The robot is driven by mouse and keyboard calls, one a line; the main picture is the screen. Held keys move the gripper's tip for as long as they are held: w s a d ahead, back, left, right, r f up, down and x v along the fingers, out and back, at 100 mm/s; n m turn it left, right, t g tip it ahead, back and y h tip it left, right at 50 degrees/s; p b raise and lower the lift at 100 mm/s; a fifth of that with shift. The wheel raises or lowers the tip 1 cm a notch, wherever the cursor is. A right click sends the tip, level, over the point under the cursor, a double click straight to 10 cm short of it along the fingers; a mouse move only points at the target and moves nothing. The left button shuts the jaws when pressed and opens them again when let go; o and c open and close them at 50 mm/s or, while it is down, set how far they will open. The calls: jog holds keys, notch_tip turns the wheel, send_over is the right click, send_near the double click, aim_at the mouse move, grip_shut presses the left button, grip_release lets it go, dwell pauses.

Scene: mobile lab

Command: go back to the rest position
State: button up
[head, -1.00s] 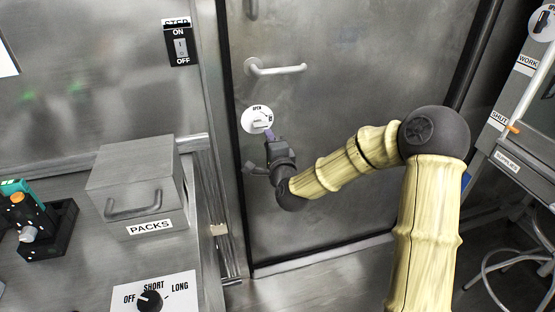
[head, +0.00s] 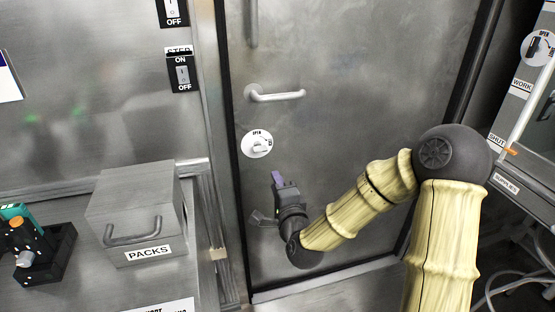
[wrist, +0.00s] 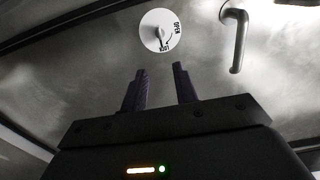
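My gripper (head: 278,180) is in front of the grey metal door (head: 340,150), below a round white dial (head: 257,144) marked OPEN. The fingers are apart from the dial. In the wrist view my gripper (wrist: 159,72) has its two dark fingers spread, with nothing between them. The dial (wrist: 162,30) shows beyond the fingertips in that view, with a small white knob at its middle. My arm is bent, with the elbow at the right of the head view.
A white door handle (head: 275,94) juts out above the dial. At the left, a metal PACKS box (head: 135,210) stands on a bench, beside a black device (head: 35,245). ON/OFF switches (head: 183,75) are on the wall. A SUPPLIES unit (head: 508,182) stands at the right.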

jog(key=s+d+f+n+g+h, duration=0.2)
jog(key=s+d+f+n+g, duration=0.2)
jog(key=s+f+n+g, duration=0.45)
jog(key=s+d+n+g+h, duration=0.3)
jog(key=s+d+n+g, duration=0.35)
jog(key=s+d, duration=0.6)
jog(key=w+p+v, duration=0.3)
jog(key=p+v, duration=1.1)
jog(key=w+a+r+p+v, duration=0.1)
jog(key=w+p+v, duration=0.2)
jog(key=p+v, duration=1.1)
jog(key=shift+s+r+p, duration=0.2)
jog(key=shift+s+p, duration=0.1)
jog(key=shift+s, duration=0.1)
